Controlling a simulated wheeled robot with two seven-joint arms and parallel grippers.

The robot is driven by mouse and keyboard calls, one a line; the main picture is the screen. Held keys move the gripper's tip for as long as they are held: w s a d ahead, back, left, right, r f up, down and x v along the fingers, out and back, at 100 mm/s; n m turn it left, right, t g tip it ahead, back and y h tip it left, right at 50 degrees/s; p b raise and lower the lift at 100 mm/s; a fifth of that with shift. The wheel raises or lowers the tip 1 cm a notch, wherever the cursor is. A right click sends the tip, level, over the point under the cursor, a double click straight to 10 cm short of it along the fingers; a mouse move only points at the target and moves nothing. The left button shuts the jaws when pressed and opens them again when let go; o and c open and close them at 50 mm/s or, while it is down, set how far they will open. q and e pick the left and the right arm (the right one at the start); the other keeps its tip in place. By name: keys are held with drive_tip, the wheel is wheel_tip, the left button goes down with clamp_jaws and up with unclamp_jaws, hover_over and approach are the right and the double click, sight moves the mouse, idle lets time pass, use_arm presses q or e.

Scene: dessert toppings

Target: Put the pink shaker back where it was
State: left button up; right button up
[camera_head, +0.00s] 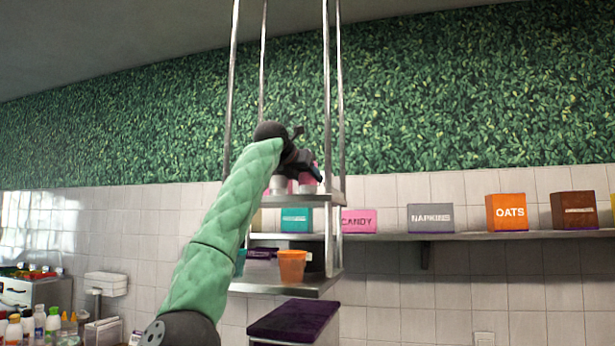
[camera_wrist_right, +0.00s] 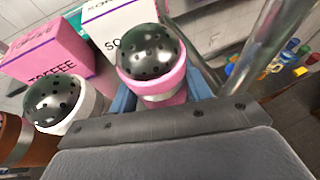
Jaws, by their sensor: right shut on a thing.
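The pink shaker (camera_wrist_right: 166,84), with a black perforated dome top, sits between the blue finger pads of my right gripper (camera_wrist_right: 160,97), which is shut on it. In the head view my right gripper (camera_head: 304,168) is at the upper hanging shelf (camera_head: 325,198), and the arm and gripper hide much of what stands there. I cannot tell whether the shaker's base touches the shelf. A white shaker (camera_wrist_right: 62,106) with a similar dome stands to the left in the wrist view, and part of a brown shaker (camera_wrist_right: 14,138) shows beyond it. My left gripper is not in view.
A pink toffee box (camera_wrist_right: 48,52) and a white box (camera_wrist_right: 118,28) are close behind the shakers. Metal shelf posts (camera_head: 329,110) rise beside my gripper. An orange cup (camera_head: 292,266) stands on the lower shelf. A wall shelf (camera_head: 470,236) holds labelled boxes.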

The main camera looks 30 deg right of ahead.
drive_tip(key=shift+w+d+f, duration=0.15)
drive_tip(key=shift+d+f, duration=0.2)
drive_tip(key=shift+s+r, duration=0.1)
drive_tip(key=shift+s, duration=0.1)
drive_tip(key=shift+a, duration=0.2)
drive_tip(key=o, duration=1)
drive_tip(key=shift+w+d, duration=0.1)
drive_tip(key=shift+d, duration=0.05)
use_arm(q)
drive_tip(key=shift+d+r, duration=0.1)
drive_tip(key=shift+r, duration=0.05)
use_arm(e)
drive_tip(key=shift+o, duration=0.2)
drive_tip(key=shift+a, duration=0.2)
drive_tip(key=shift+s+a+r+b, duration=0.1)
drive_tip(key=shift+s+a+b, duration=0.1)
drive_tip(key=shift+b, duration=0.1)
use_arm(q)
wheel_tip(320, 180, up, 12)
drive_tip(key=w+d+b, duration=0.2)
drive_tip(key=w+b, duration=0.1)
drive_tip(key=shift+r, duration=0.2)
use_arm(e)
drive_tip(key=v, duration=1.1)
